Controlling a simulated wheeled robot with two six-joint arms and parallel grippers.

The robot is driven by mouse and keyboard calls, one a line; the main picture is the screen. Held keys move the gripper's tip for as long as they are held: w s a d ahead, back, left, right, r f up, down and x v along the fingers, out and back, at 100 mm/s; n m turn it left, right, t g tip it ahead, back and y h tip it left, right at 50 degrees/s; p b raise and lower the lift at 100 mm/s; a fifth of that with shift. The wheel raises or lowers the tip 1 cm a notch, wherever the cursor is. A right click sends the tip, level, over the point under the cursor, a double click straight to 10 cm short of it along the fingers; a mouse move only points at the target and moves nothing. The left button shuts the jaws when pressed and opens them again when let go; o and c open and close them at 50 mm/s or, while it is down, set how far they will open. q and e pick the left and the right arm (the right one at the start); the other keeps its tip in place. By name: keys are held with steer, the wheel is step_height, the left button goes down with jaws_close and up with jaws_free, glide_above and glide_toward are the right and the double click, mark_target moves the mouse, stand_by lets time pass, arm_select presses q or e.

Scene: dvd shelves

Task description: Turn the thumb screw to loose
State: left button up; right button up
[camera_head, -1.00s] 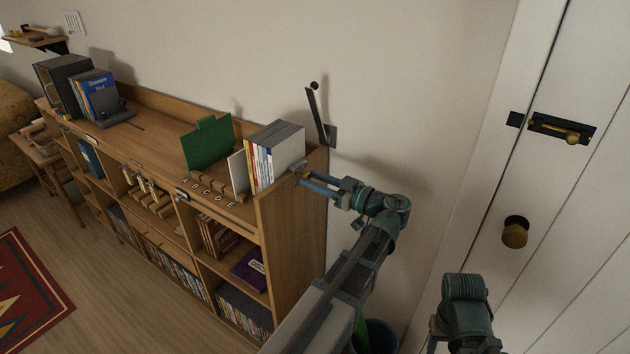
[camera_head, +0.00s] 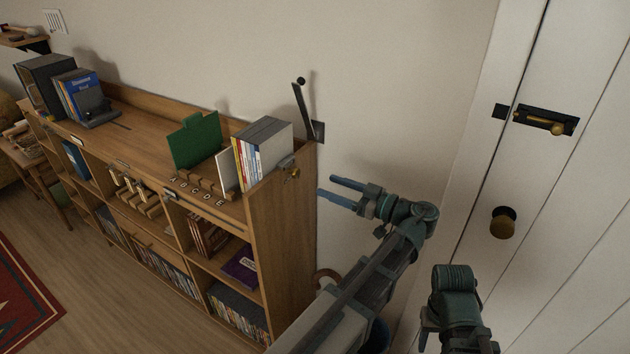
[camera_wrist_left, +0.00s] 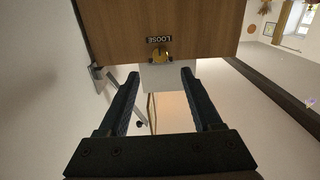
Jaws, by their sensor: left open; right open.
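The small brass thumb screw (camera_head: 293,173) sits on the right end of the shelf unit, near its top edge. In the left wrist view, the thumb screw (camera_wrist_left: 162,54) shows on the wooden panel beside a dark label (camera_wrist_left: 158,39) reading LOOSE, upside down there. My left gripper (camera_head: 325,186) is open and empty, to the right of the screw and apart from it. In the left wrist view, the screw appears just beyond the gap between my left fingertips (camera_wrist_left: 160,74). My right arm shows at the lower right, but its fingers are out of view.
The wooden shelf unit (camera_head: 278,218) holds several books (camera_head: 264,152) and a green divider (camera_head: 194,143) on top. A dark lever (camera_head: 303,108) is mounted on the wall behind. A white door with a brass latch (camera_head: 545,122) and knob (camera_head: 503,222) stands at right.

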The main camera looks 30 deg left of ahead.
arm_select(q)
steer(key=d, duration=0.5)
steer(key=shift+s, duration=0.2)
steer(key=shift+a, duration=0.1)
steer(key=s+f+m+g+h, duration=0.1)
steer(key=s+f+m+h, duration=0.3)
steer(key=f+m+h, duration=0.45)
steer(key=s+f+m+h, duration=0.4)
steer(key=f+m+h, duration=0.1)
steer(key=f, duration=0.7)
steer(key=s+d+r+m+h+p, duration=0.1)
steer(key=s+d+r+m+p, duration=0.2)
steer(key=d, duration=0.5)
steer(key=s+d+r+m+h+p, duration=0.2)
steer(key=s+d+r+m+p, duration=0.1)
steer(key=d, duration=0.5)
steer(key=shift+s+m+p, duration=0.6)
steer(key=shift+s+m, duration=0.15)
